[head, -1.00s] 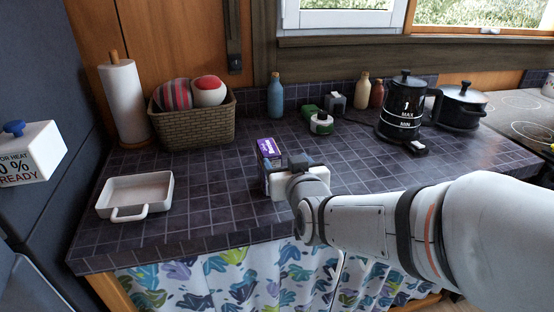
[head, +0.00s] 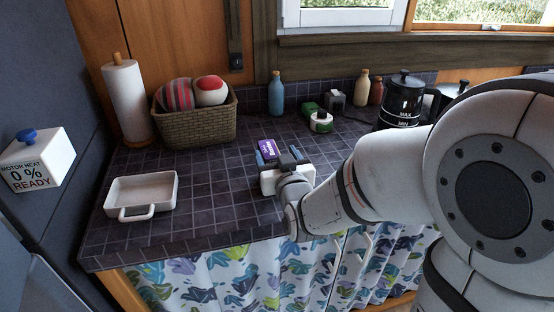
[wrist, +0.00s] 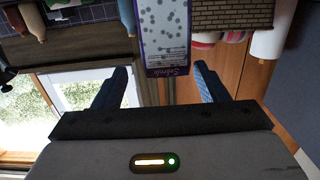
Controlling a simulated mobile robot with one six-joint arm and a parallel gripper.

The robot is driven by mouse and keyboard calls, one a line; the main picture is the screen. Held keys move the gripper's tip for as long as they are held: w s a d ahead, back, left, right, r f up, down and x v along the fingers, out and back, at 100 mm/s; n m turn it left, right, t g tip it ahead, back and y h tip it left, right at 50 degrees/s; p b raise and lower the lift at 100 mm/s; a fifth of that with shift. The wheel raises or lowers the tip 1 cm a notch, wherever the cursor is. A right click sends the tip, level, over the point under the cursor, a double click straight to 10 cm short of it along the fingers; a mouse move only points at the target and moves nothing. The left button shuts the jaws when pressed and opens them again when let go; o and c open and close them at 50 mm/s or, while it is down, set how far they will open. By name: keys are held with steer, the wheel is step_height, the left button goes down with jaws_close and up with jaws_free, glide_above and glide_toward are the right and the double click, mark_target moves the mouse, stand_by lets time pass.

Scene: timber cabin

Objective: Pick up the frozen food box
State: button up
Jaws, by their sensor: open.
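The frozen food box (head: 267,148) stands on the dark tiled counter, its purple top showing behind my gripper in the head view. Most of its body is hidden there by my gripper. In the wrist view the box (wrist: 165,35) appears upside down, with a white spotted face and a purple border. My gripper (head: 278,155) is open, its blue fingers pointing toward the box. In the wrist view the fingers (wrist: 163,68) lie either side of the box's end, with gaps on both sides. I cannot tell how far the box reaches between them.
A white dish (head: 143,189) sits to the left on the counter (head: 215,205). A wicker basket (head: 196,128), paper towel roll (head: 127,102), blue bottle (head: 276,95) and black kettle (head: 402,98) stand farther back. The counter between dish and box is clear.

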mark_target(266, 141)
steer(key=w+p, duration=0.1)
steer(key=p, duration=0.2)
steer(key=shift+a+r, duration=0.1)
steer(key=shift+a, duration=0.2)
steer(key=p, duration=0.1)
steer(key=w+p, duration=0.1)
steer(key=p, duration=0.1)
steer(key=shift+w+a+f, duration=0.1)
steer(key=shift+a+f, duration=0.15)
steer(key=shift+a, duration=0.1)
steer(key=shift+f+x, duration=0.25)
steer(key=shift+x, duration=0.9)
jaws_close()
